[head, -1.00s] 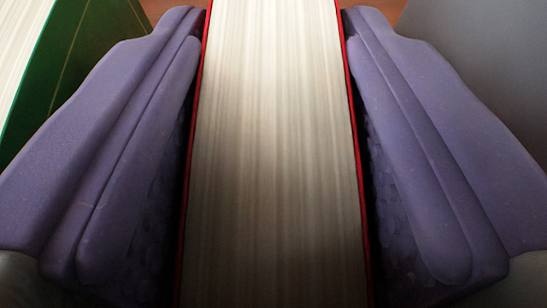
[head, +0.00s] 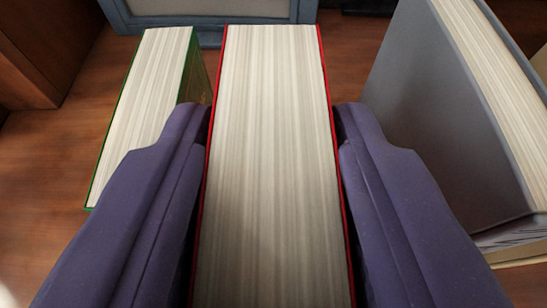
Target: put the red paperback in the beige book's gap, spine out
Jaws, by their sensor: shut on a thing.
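The red paperback (head: 267,130) is a thick book with thin red covers, its pale page edges facing me. My gripper (head: 272,125) is shut on it, with one purple finger pressed against each cover. The book runs from the bottom of the head view up past the fingertips. Its spine is hidden from me. I cannot make out the beige book or its gap for sure.
A green-covered book (head: 145,95) stands just left of the left finger. A grey book (head: 440,120) leans at the right, near the right finger. A blue-grey frame (head: 212,32) is behind, on the brown wooden surface (head: 60,200).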

